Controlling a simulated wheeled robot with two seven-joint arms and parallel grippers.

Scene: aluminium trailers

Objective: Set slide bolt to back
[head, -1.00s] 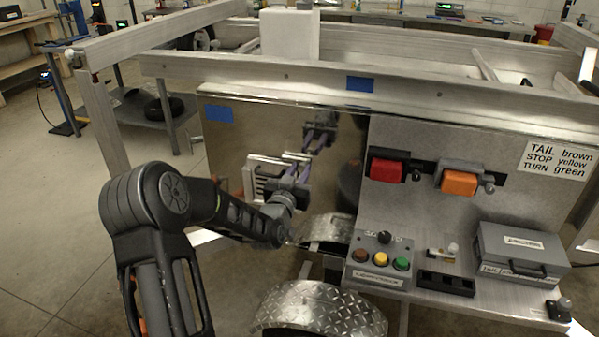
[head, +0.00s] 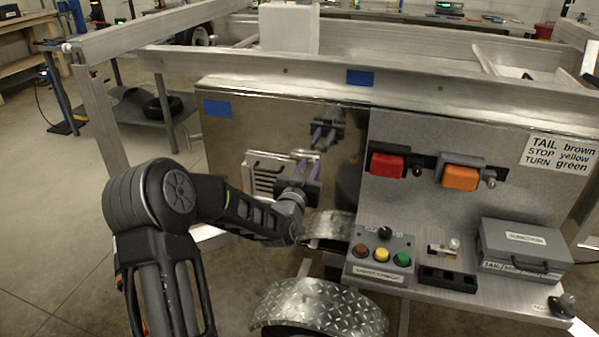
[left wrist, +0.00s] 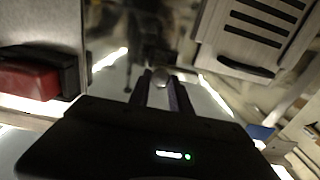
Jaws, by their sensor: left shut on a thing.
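My left gripper (head: 316,156) is in front of the shiny front panel (head: 232,150), just right of a small louvred plate (head: 266,177). The panel mirrors its fingers. In the left wrist view the gripper (left wrist: 160,82) is shut on a small round pale knob (left wrist: 160,75), which sits between the fingertips. I take this to be the slide bolt's knob; the rest of the bolt is hidden or too blurred to make out. The louvred plate with its dark handle also shows in the left wrist view (left wrist: 225,48). My right gripper is not in view.
Right of the gripper are a red light (head: 389,166) and an orange light (head: 463,178). Below are a button box (head: 380,258), a grey case (head: 524,248) and a diamond-plate fender (head: 318,307). A trailer rail (head: 430,93) runs above the panel.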

